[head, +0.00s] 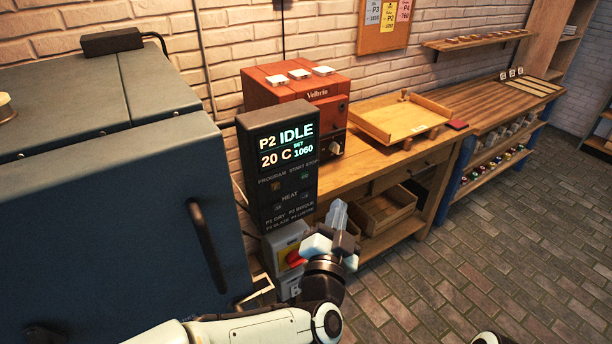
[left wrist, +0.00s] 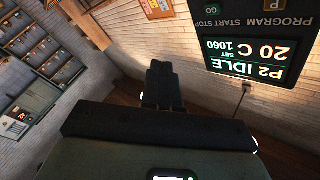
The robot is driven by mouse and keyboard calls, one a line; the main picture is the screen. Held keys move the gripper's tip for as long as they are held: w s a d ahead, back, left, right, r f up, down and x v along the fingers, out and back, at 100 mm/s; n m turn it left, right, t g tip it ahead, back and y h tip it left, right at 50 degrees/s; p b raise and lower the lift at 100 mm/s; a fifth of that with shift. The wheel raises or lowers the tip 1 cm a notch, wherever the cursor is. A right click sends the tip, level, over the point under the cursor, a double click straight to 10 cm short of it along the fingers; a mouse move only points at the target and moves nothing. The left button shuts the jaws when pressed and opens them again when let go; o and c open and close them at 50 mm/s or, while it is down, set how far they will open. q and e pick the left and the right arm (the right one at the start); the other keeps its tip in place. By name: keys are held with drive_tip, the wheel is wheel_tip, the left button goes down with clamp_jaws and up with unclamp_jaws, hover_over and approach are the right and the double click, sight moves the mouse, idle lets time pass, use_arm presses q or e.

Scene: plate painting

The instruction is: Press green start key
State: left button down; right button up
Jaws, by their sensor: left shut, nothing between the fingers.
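The green start key, marked GO (left wrist: 211,10), shows at the top edge of the left wrist view, where the panel appears upside down. The control panel (head: 254,138) stands beside the blue-grey kiln; its display reads P2 IDLE, 20 C, set 1060. In the head view the keys under the display are too small and dim to tell apart well. My left gripper (head: 338,212) is shut and empty, to the right of the panel's lower part and below its display. It also shows in the left wrist view (left wrist: 164,82), apart from the panel. My right gripper is out of view.
The large blue-grey kiln (head: 85,230) fills the left. Below the panel is a box with a red and yellow switch (head: 290,257). A wooden bench (head: 345,172) with an orange oven (head: 290,90) stands behind. The brick floor at right is clear.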

sight(304, 176)
use_arm(q)
drive_tip(key=shift+w+a, duration=0.1)
drive_tip(key=w+a, duration=0.5)
drive_tip(key=w, duration=0.2)
idle(0.5)
idle(1.9)
drive_tip(key=shift+w+a, duration=0.25)
drive_tip(key=shift+w, duration=0.05)
drive_tip(key=shift+w+a+f, duration=0.1)
drive_tip(key=shift+w+a, duration=0.15)
drive_tip(key=shift+w, duration=0.1)
idle(0.6)
drive_tip(key=shift+s+d, duration=0.1)
drive_tip(key=shift+s, duration=0.05)
drive_tip(key=shift+s+d, duration=0.35)
drive_tip(key=shift+s, duration=0.2)
